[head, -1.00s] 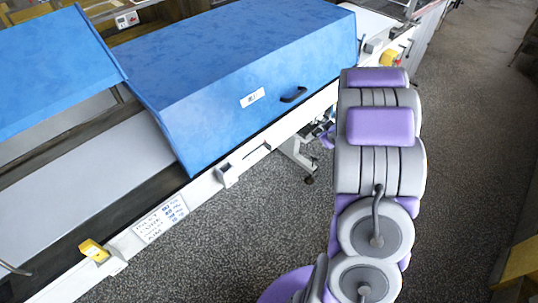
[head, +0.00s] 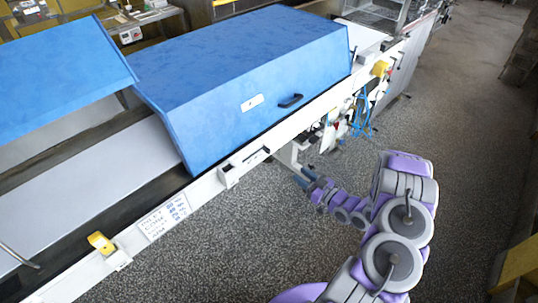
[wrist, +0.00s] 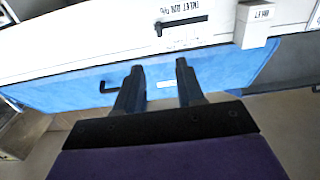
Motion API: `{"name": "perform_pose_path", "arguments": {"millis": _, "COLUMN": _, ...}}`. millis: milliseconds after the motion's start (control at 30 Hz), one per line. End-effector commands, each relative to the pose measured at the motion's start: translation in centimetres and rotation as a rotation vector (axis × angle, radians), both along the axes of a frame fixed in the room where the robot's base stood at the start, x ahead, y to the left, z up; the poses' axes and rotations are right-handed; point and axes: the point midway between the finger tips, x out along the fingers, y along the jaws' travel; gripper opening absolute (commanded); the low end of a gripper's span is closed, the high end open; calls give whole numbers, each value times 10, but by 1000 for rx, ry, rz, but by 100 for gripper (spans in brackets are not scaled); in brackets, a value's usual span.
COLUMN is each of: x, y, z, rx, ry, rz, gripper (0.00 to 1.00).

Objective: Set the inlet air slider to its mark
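The inlet air slider (wrist: 182,22) is a dark slot with a small black knob on the white side rail, with upside-down lettering beside it in the wrist view. It also shows small in the head view (head: 256,158). The knob sits near the left end of the slot in the wrist view; I cannot make out its mark. My gripper (wrist: 157,76) is open and empty, its dark fingers apart below the slider in that view and not touching it. In the head view my gripper (head: 308,178) is low beside the rail.
A white block (wrist: 255,24) juts from the rail beside the slider. The blue hood (head: 240,80) has a black handle (head: 290,101). A yellow part (head: 101,243) and a lettered plate (head: 164,217) are farther down the rail. The speckled floor is open.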

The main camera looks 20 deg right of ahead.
Motion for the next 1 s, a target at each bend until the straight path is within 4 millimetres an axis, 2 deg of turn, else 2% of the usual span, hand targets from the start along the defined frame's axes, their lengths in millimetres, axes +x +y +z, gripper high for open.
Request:
{"name": "perform_pose_path", "arguments": {"millis": 267, "x": 31, "y": 14, "z": 0, "rx": -3, "ry": 1, "rz": 5, "gripper": 38}}
{"name": "perform_pose_path", "arguments": {"millis": 800, "x": 120, "y": 45, "z": -1, "rx": -4, "ry": 0, "rz": 4, "gripper": 38}}
{"name": "perform_pose_path", "arguments": {"millis": 1000, "x": 146, "y": 55, "z": -1, "rx": -3, "ry": 2, "rz": 2, "gripper": 38}}
